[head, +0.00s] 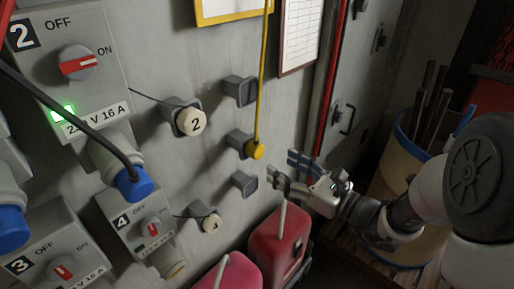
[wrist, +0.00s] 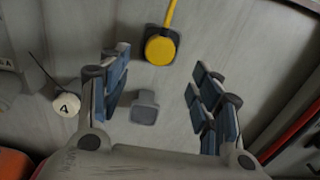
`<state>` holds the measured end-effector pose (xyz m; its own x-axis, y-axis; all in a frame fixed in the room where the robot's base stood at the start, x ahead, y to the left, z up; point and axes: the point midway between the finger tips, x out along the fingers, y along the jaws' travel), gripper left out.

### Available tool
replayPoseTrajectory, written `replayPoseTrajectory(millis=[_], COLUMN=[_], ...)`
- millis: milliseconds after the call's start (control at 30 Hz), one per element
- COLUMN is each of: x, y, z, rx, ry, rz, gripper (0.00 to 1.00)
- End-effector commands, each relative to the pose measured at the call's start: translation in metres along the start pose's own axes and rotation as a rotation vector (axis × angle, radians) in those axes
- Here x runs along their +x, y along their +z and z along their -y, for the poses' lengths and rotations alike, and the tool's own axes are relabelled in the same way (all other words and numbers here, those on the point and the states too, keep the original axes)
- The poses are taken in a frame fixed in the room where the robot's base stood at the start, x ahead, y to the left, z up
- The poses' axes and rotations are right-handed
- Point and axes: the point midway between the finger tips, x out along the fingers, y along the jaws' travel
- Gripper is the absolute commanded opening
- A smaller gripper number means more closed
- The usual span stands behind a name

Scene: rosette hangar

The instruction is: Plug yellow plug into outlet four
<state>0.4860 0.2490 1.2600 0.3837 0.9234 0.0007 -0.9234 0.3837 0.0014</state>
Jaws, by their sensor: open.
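The yellow plug (head: 256,152) sits in a grey wall holder (head: 238,142), with its yellow cable (head: 263,80) running straight up. In the wrist view the yellow plug (wrist: 160,50) is at the upper middle, beyond the fingers. My gripper (head: 292,170) is open and empty, to the right of the plug and a little below it, apart from it. Outlet four (head: 128,222) is a grey box at lower left with a red and white switch; its socket (head: 172,268) points down and right. A round cap marked 4 (head: 211,223) is on the wall beside it.
Empty grey holders (head: 241,90) are above and below (head: 243,183) the plug. Outlet two (head: 75,60) holds a blue plug (head: 134,183) with a dark cable. Red canisters (head: 278,238) stand below my gripper. A barrel of rods (head: 410,150) is at right.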

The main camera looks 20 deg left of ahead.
Motion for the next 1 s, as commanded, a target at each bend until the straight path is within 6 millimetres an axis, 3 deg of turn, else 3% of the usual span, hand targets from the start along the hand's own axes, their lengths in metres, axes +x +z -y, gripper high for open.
replayPoseTrajectory(millis=[233,700,1000], x=[0.008,0.071,0.089], y=[0.000,-0.001,0.000], z=[-0.001,-0.001,0.000], rx=[-0.002,-0.002,-0.001], ry=[0.003,0.003,0.001], rz=[0.000,-0.001,-0.001], gripper=[0.58,0.58,0.58])
